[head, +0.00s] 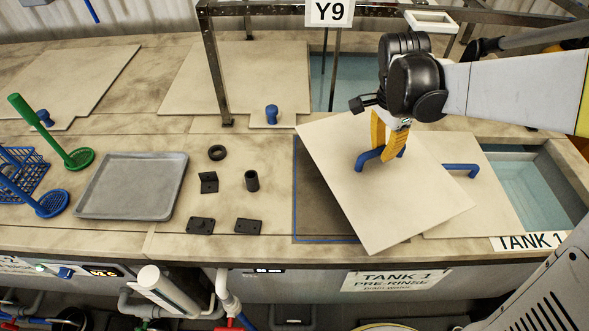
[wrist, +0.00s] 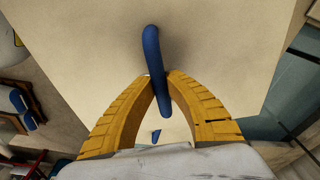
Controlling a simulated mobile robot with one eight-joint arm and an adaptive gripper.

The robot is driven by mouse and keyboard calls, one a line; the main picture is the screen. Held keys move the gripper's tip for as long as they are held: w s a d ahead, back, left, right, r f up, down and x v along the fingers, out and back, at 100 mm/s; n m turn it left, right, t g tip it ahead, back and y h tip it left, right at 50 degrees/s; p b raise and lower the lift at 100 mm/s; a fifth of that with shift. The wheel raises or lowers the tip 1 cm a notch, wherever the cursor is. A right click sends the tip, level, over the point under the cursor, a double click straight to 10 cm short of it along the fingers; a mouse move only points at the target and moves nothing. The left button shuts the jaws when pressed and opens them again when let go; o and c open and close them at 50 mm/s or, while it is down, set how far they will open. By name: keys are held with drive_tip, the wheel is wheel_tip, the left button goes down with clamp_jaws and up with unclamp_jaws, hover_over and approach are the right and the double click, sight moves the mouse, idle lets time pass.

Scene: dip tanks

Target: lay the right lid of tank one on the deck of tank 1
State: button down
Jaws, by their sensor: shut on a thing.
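The held lid (head: 385,200) is a beige square panel with a blue bar handle (head: 368,158). My gripper (head: 388,150) has its yellow fingers shut on that handle. In the wrist view the fingers (wrist: 158,85) close on both sides of the blue handle (wrist: 152,60), with the lid (wrist: 90,40) filling most of the picture. The lid is turned askew and overlaps a dark rectangle with a blue outline (head: 318,220) on the deck of tank 1. I cannot tell whether it touches the deck. Another beige lid (head: 480,200) with a blue handle (head: 461,168) lies partly under it, beside the open water (head: 535,190).
A grey tray (head: 132,187) and several small black parts (head: 252,180) lie left of the dark rectangle. Green and blue tools (head: 48,130) stand farther left. A metal frame (head: 214,70) with a Y9 sign (head: 329,12) rises behind.

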sight(334, 173)
drive_tip(key=s+a+f, duration=0.1)
drive_tip(key=a+f, duration=0.1)
drive_tip(key=a, duration=0.1)
drive_tip(key=s+a+f, duration=0.1)
drive_tip(key=a+f, duration=0.1)
drive_tip(key=a, duration=0.2)
drive_tip(key=s+a+f, duration=0.1)
drive_tip(key=a+f, duration=0.1)
drive_tip(key=a, duration=0.2)
drive_tip(key=shift+s+f+b, duration=0.1)
drive_tip(key=shift+f+b, duration=0.25)
drive_tip(key=shift+b, duration=0.05)
drive_tip(key=shift+a+f, duration=0.1)
drive_tip(key=shift+f, duration=0.05)
drive_tip(key=shift+f+b, duration=0.3)
drive_tip(key=shift+f, duration=1.65)
drive_tip(key=c, duration=1.5)
unclamp_jaws()
